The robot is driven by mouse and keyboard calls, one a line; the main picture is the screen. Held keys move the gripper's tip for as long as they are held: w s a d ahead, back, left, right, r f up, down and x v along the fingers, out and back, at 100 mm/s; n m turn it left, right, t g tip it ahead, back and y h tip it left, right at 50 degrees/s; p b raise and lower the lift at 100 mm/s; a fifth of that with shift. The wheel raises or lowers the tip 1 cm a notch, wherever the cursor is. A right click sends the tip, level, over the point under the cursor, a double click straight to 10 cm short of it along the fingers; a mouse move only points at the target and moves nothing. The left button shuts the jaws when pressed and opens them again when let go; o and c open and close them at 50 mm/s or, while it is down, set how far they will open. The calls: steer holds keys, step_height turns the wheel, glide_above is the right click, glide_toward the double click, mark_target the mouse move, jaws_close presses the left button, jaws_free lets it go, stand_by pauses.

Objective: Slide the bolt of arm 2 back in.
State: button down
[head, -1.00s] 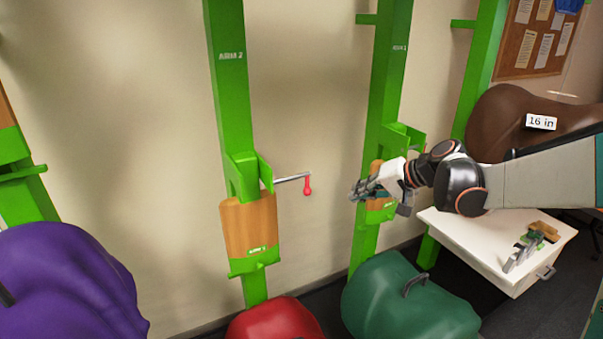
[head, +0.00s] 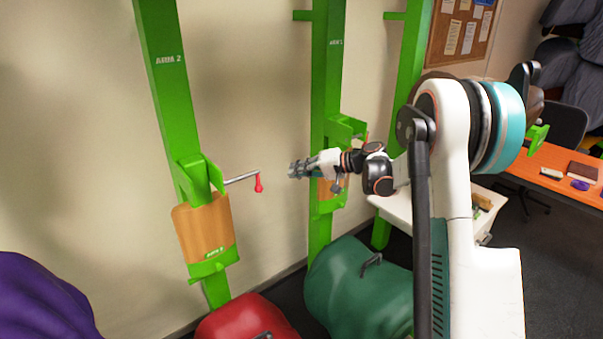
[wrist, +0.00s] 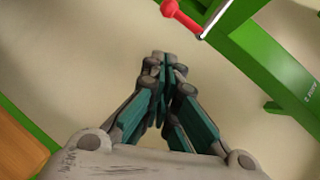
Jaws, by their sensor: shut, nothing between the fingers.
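The green post of arm 2 (head: 172,90) carries its label near the top in the head view. Its bolt is a thin silver rod (head: 241,178) sticking out to the right of the green bracket (head: 200,175), with a red handle (head: 259,185) hanging from its end. A red knob (wrist: 186,17) on a silver rod (wrist: 214,20) also shows at the top of the wrist view, beside a green post. My gripper (head: 292,170) is shut and empty, to the right of the red handle in the head view and apart from it. Its closed fingertips (wrist: 168,60) point up the wrist view, below the knob.
A wooden block (head: 203,230) sits on arm 2 below the bracket. The arm 1 post (head: 326,100) stands behind my gripper. A red saddle (head: 245,318), a green saddle (head: 355,285) and a purple saddle (head: 45,305) are below. A white table (head: 395,207) is at right.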

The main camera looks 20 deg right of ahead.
steer(key=w+a+f+b, duration=0.2)
steer(key=a+f, duration=0.1)
steer(key=a, duration=0.4)
steer(key=shift+w+a+f+b, duration=0.25)
steer(key=shift+w+f+b, duration=0.05)
steer(key=shift+w+f, duration=0.05)
steer(key=s+a, duration=0.3)
steer(key=a, duration=0.6)
steer(key=shift+a, duration=0.3)
steer(key=shift+s, duration=0.1)
